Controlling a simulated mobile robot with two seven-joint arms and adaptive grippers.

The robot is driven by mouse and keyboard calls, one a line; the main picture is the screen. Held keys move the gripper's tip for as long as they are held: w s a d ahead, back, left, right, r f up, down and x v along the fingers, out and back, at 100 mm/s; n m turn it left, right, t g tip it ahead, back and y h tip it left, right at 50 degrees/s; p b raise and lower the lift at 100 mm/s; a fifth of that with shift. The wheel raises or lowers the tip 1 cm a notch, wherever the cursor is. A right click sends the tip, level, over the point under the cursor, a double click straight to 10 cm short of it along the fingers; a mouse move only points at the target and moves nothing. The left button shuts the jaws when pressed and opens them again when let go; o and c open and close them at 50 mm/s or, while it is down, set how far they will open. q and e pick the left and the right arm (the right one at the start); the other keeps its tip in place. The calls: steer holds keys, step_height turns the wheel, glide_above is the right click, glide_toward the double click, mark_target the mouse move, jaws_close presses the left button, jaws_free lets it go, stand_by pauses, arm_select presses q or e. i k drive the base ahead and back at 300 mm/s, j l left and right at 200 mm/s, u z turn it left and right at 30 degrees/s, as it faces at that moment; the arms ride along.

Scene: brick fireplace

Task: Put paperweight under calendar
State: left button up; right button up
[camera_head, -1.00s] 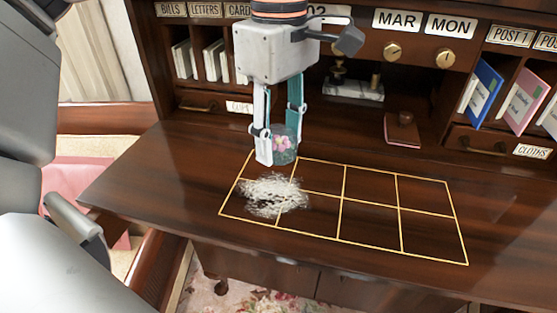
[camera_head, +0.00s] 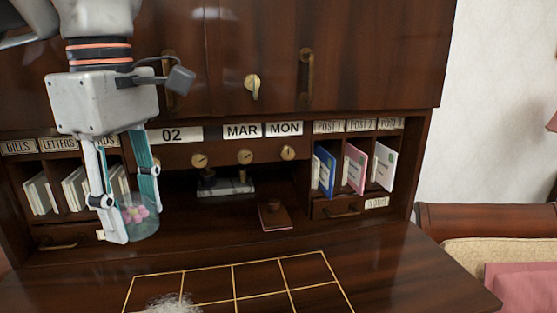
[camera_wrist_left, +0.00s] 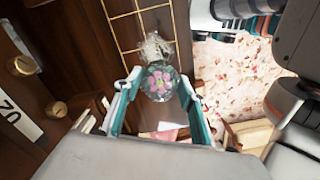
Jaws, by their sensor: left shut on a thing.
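The paperweight (camera_head: 140,220) is a clear glass piece with a pink flower inside. My left gripper (camera_head: 128,222) is shut on it and holds it above the desk, at the left in the head view. It also shows between the fingers in the left wrist view (camera_wrist_left: 159,82). The calendar (camera_head: 242,131) is the row of plates reading 02, MAR and MON, with knobs below it. Under it is an open recess (camera_head: 235,212) holding a pen stand on a pale stone base (camera_head: 226,188). My right gripper is out of view.
A brown block on a small board (camera_head: 275,214) sits at the recess's right. Blue, pink and white cards (camera_head: 355,168) stand in the right slots, and letters (camera_head: 75,190) in the left. A white fibrous tuft (camera_head: 172,304) lies on the gold grid (camera_head: 233,284).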

mark_target(186, 233)
steer(key=k, duration=0.9)
